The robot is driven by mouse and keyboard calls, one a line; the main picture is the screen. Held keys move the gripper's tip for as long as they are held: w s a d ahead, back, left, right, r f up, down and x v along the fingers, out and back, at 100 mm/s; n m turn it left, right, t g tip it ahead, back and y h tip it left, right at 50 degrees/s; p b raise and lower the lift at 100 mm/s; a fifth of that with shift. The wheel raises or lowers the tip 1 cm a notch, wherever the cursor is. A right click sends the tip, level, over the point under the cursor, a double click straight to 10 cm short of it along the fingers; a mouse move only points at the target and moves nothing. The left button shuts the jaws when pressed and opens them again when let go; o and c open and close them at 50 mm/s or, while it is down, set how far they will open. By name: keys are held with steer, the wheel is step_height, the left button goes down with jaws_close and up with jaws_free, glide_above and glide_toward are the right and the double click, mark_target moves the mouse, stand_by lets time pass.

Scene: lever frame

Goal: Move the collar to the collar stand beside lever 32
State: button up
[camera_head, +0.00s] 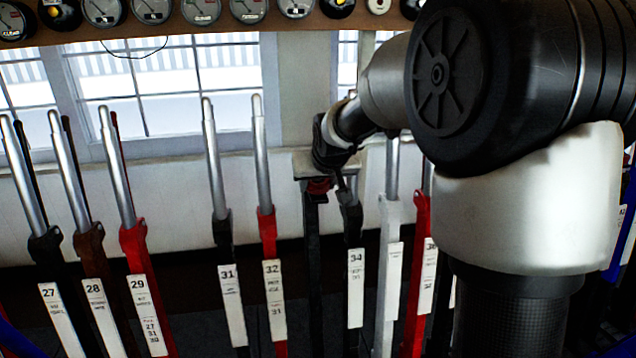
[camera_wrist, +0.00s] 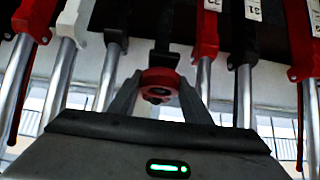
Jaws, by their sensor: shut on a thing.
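The red ring-shaped collar (camera_wrist: 160,84) sits between the two fingers of my gripper (camera_wrist: 159,77), which is shut on it. In the head view the collar (camera_head: 318,186) shows as a small red patch under my gripper (camera_head: 328,183). Directly below it is a black upright post (camera_head: 312,240), apparently the collar stand, just right of lever 32 (camera_head: 267,235). In the wrist view, which is upside down, the stand's black top (camera_wrist: 164,50) adjoins the collar. I cannot tell whether the collar rests on it. Lever 32 has a red lower part and a bare metal handle.
Lever 34 (camera_head: 353,225) stands close right of the post, with a white lever (camera_head: 388,240) and a red lever (camera_head: 415,285) beyond. Lever 31 (camera_head: 222,232) is left of lever 32. Levers 27, 28 and 29 stand further left. Gauges (camera_head: 200,10) line the shelf above.

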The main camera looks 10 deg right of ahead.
steer(key=shift+f, duration=0.2)
steer(key=o, duration=1.2)
steer(key=shift+r, duration=0.1)
steer(key=shift+s+r, duration=0.45)
steer(key=shift+r, duration=0.1)
steer(key=p+v, duration=0.3)
steer(key=v, duration=0.4)
steer(key=shift+s+r, duration=0.1)
steer(key=shift+s, duration=0.1)
